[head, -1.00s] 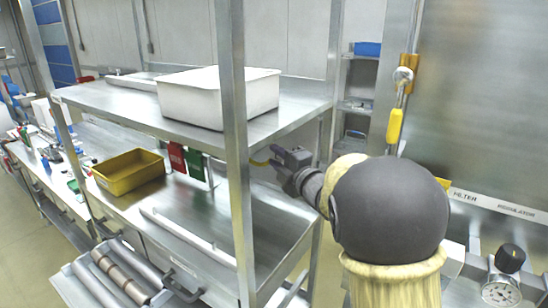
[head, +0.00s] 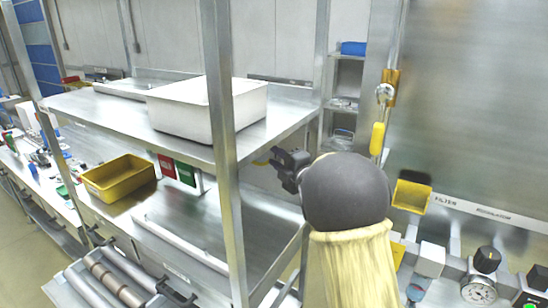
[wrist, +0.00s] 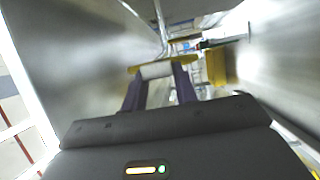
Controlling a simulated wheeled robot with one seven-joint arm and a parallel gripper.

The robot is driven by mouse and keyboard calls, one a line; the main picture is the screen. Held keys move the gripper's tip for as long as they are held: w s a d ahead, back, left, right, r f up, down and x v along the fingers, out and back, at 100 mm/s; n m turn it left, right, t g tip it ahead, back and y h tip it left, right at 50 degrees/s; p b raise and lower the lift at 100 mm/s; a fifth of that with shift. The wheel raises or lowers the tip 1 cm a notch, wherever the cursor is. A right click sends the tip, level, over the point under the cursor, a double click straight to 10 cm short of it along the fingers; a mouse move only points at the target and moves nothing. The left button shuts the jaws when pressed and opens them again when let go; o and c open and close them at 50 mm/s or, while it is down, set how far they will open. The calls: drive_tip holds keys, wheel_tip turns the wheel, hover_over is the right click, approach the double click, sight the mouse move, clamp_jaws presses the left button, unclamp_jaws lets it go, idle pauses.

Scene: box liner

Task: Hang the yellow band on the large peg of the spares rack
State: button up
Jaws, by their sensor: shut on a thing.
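My gripper (head: 276,160) is under the upper steel shelf, just right of the near post. It is shut on the yellow band (head: 261,163), and only a small part of the band shows there. In the wrist view the band (wrist: 176,61) lies across my two dark fingertips (wrist: 160,74), with a pale patch between them. The band is held clear of the shelf surfaces. I cannot make out the spares rack's large peg in either view. A red card (head: 166,165) and a green card (head: 186,174) hang from a pale stand below the upper shelf, left of the post.
A white tub (head: 190,125) stands on the upper shelf (head: 120,118). A yellow bin (head: 118,190) sits on the lower shelf. The steel post (head: 222,150) stands close left of my arm. A yellow holder (head: 411,196) and gauges (head: 486,262) are at the right.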

drive_tip(key=w+d+f+b, duration=0.2)
drive_tip(key=w+f, duration=0.1)
drive_tip(key=f, duration=0.1)
drive_tip(key=shift+w+d+f+b, duration=0.15)
drive_tip(key=shift+w+f+b, duration=0.05)
drive_tip(key=shift+w+b, duration=0.15)
idle(0.9)
drive_tip(key=o, duration=1.6)
drive_tip(key=s+a+b, duration=0.5)
drive_tip(key=s+b, duration=0.1)
drive_tip(key=s, duration=0.2)
drive_tip(key=shift+s+a+b, duration=0.15)
drive_tip(key=shift+a+b, duration=0.15)
idle(0.3)
idle(1.2)
